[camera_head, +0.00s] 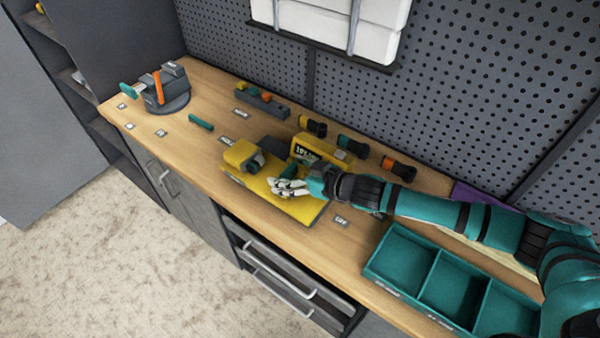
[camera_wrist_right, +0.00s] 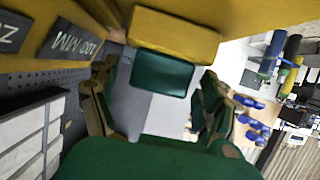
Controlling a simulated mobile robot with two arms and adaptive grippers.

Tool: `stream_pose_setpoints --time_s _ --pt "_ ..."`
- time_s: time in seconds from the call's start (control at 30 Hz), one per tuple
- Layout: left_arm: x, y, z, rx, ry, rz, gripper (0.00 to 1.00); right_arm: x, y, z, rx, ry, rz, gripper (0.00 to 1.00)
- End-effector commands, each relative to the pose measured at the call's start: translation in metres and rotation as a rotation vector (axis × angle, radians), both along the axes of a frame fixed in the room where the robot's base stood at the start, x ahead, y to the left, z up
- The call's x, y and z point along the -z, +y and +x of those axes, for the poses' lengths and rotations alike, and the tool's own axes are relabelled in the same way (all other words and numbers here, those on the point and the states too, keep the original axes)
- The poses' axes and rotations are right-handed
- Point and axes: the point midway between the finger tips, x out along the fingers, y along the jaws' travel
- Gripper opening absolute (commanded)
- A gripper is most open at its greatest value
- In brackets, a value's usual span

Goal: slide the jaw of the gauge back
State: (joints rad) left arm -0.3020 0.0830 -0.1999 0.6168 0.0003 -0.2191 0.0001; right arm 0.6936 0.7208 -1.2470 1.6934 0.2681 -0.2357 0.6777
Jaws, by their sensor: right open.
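The yellow gauge (camera_head: 310,212) sits on the wooden bench, with a yellow end block (camera_head: 240,153), a dark grey part (camera_head: 254,163) beside it and a display box (camera_head: 304,151) behind. A small green part (camera_head: 289,171) shows near my gripper. My right gripper (camera_head: 283,187) is low over the right part of the gauge base. In the right wrist view its fingers (camera_wrist_right: 158,105) are spread, with a green block (camera_wrist_right: 162,73) under a yellow block (camera_wrist_right: 172,35) beyond them. I cannot tell whether they touch it. My left gripper is not in view.
A teal divided tray (camera_head: 405,245) is at the right front. A grey vise (camera_head: 165,90) stands at the far left. A small rack (camera_head: 261,101) and several dark cylinders (camera_head: 313,126) line the back. A green bar (camera_head: 201,123) lies on open bench.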

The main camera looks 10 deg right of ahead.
Motion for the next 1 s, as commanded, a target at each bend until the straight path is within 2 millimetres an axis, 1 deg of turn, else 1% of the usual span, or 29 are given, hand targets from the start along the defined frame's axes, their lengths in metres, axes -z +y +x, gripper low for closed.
stream_pose_setpoints --time_s 0.17,0.43,0.6,0.73,1.0 --pt "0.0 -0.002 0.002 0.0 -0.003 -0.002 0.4 -0.009 -0.017 -0.016 0.002 0.001 -0.002 0.81" --pt "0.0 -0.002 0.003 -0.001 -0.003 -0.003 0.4 -0.03 -0.055 -0.055 0.003 0.003 -0.004 0.81" --pt "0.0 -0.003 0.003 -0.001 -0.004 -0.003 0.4 -0.04 -0.071 -0.071 0.002 0.002 -0.003 0.81" --pt "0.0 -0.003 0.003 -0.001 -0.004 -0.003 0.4 -0.043 -0.076 -0.076 0.001 0.001 -0.003 0.81" --pt "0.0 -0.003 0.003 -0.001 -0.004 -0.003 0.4 -0.044 -0.077 -0.077 0.001 0.001 -0.003 0.81"
